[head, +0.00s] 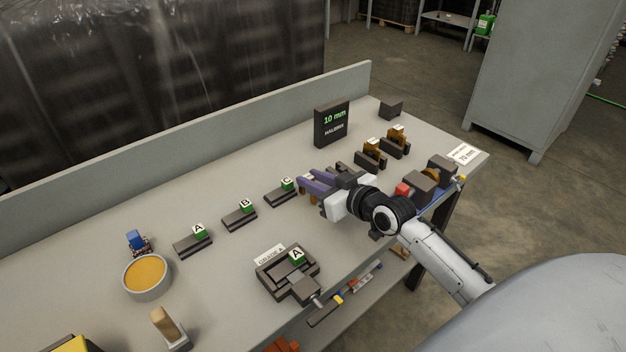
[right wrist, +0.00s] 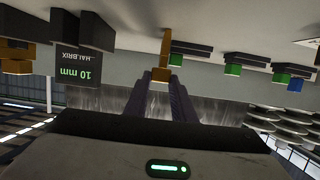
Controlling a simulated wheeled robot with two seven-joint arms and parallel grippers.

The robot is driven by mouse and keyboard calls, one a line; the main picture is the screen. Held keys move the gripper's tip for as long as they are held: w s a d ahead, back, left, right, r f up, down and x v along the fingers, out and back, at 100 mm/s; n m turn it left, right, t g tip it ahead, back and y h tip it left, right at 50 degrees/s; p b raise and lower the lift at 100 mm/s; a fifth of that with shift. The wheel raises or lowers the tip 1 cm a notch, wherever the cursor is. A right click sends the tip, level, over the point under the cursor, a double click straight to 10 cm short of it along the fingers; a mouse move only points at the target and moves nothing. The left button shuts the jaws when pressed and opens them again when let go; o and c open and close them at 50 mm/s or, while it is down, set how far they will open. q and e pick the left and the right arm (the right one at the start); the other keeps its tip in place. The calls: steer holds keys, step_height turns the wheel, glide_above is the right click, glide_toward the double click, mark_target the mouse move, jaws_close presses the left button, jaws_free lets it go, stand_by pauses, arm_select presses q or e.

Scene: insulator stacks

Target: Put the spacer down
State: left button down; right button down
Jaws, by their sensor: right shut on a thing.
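My right gripper (head: 307,189) is over the bench, just right of the block with green tag C (head: 281,192). Its purple fingers are shut on a small amber-brown piece, which I take to be the spacer (right wrist: 161,75). In the right wrist view, which is upside down, the piece sits between the tips of the right gripper's fingers (right wrist: 160,88). In the head view the fingers and wrist mostly hide it. I cannot tell whether it touches the surface below. My left gripper is not in view.
Dark blocks tagged A (head: 193,243) and B (head: 239,217) lie left of C. A "10 mm" sign (head: 332,124) stands behind. Brown pieces on dark blocks (head: 370,158) are at right. A fixture (head: 270,282) and an orange-filled bowl (head: 147,278) are nearer. Bare bench (head: 215,300) lies between them.

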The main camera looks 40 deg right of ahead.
steer(key=shift+f, duration=0.1)
steer(key=c, duration=1.5)
jaws_free()
steer(key=v, duration=1.2)
steer(key=shift+r, duration=0.2)
